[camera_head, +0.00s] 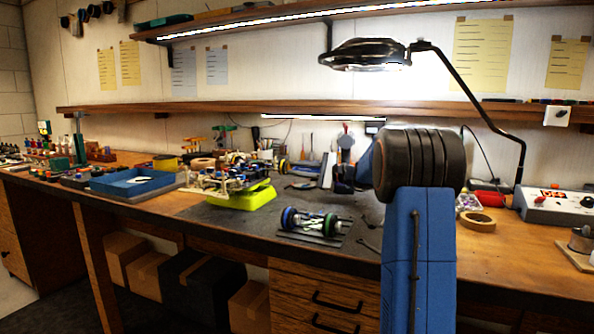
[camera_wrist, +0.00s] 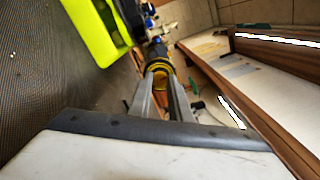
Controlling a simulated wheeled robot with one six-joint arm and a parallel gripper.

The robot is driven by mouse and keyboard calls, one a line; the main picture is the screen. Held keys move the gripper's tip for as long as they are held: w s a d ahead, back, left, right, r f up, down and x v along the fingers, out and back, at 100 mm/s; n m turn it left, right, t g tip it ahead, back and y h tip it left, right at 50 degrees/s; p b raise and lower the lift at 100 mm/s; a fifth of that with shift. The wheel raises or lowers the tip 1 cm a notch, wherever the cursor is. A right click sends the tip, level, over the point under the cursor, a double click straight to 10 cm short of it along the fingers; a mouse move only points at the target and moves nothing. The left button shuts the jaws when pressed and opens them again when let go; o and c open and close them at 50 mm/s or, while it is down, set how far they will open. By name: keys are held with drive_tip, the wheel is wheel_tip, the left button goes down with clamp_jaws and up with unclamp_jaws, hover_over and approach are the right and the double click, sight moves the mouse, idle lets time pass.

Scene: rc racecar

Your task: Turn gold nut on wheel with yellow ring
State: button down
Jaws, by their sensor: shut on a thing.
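The racecar (camera_head: 232,176) sits on a bright yellow-green stand (camera_head: 245,200) on the bench. Its wheel with the yellow ring (camera_head: 284,166) faces right, toward my gripper (camera_head: 297,169). In the wrist view, the black wheel with the yellow ring (camera_wrist: 160,66) is straight ahead, with the stand (camera_wrist: 92,30) at upper left. My gripper (camera_wrist: 161,82) reaches to the wheel's centre, its two grey fingers shut on the gold nut. The fingertips and wheel rim hide most of the nut.
A wheel pair with blue and green rings (camera_head: 311,222) lies on the dark mat (camera_head: 215,213) in front. A blue tray (camera_head: 115,184) is to the left. A tape roll (camera_head: 477,222) and a power supply (camera_head: 553,204) are at right. A lamp (camera_head: 368,55) hangs above.

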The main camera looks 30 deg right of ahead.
drive_tip(key=shift+n, duration=0.4)
drive_tip(key=c, duration=1.6)
unclamp_jaws()
drive_tip(key=shift+s+d, duration=0.1)
drive_tip(key=v, duration=1.7)
drive_tip(key=shift+s+f, duration=0.1)
